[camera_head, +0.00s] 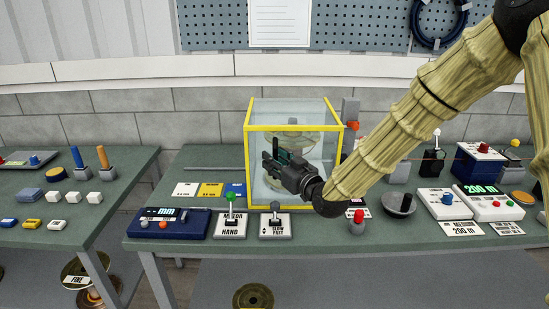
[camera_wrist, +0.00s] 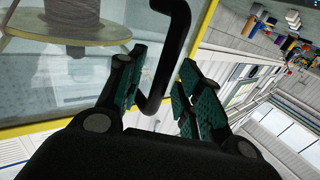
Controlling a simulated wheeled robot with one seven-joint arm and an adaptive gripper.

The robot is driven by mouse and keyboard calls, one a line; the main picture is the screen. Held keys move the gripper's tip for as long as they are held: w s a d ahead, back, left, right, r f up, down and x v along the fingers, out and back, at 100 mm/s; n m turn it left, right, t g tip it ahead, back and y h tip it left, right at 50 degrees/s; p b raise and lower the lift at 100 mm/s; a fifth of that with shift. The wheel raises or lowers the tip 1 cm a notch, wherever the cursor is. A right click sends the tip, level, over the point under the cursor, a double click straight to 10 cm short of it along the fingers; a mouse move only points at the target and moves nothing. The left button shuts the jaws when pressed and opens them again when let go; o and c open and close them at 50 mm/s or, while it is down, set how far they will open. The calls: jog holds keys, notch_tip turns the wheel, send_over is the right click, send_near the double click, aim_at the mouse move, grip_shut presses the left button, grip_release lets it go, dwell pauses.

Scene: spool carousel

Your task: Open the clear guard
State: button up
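The clear guard (camera_head: 262,150) is a see-through box with yellow edges on the middle bench. Its front looks closed. A pale spool stands inside it, and the spool (camera_wrist: 68,30) also shows through the pane in the wrist view. A black bent bar handle (camera_wrist: 172,62) stands out from the guard by its yellow edge. My gripper (camera_head: 276,158) is in front of the guard, partly hiding it. In the wrist view its two teal-padded fingers are apart on either side of the handle, with gaps visible. The handle is hidden by my gripper in the head view.
In front of the guard are a blue display box (camera_head: 168,223), a green-knobbed lever box (camera_head: 231,225) and a grey-knobbed lever box (camera_head: 276,225). A red button (camera_head: 358,219) and a dark dish (camera_head: 399,204) stand to the right. An orange-red knob (camera_head: 353,126) is by the guard's right edge.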

jog(key=shift+w, duration=0.2)
grip_shut()
jog(key=shift+a, duration=0.2)
